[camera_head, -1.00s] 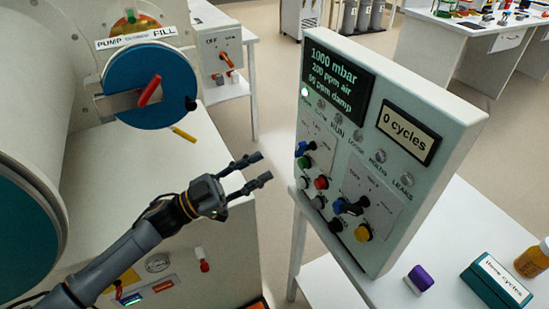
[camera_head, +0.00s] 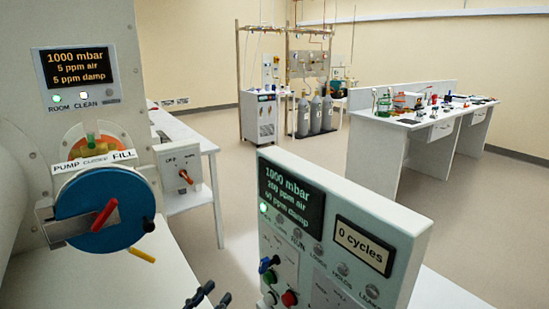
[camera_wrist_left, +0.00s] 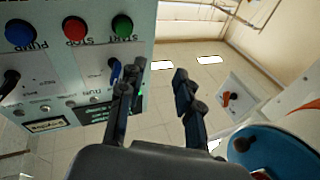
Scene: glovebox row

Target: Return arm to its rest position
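My left gripper (camera_head: 212,297) shows only as two dark fingertips at the bottom edge of the head view, left of the grey control panel (camera_head: 318,268). In the left wrist view the left gripper (camera_wrist_left: 154,84) has its two fingers well apart, with nothing between them but floor beyond. The control panel (camera_wrist_left: 85,62) fills the upper left of that view, with blue, red and green buttons near the top. One finger overlaps the panel's edge in that picture; I cannot tell the true gap. The rest of my left arm is hidden in the head view, and my right gripper is not in view.
A bench (camera_head: 365,140) and gas cylinders (camera_head: 316,115) stand farther back. Open floor lies between.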

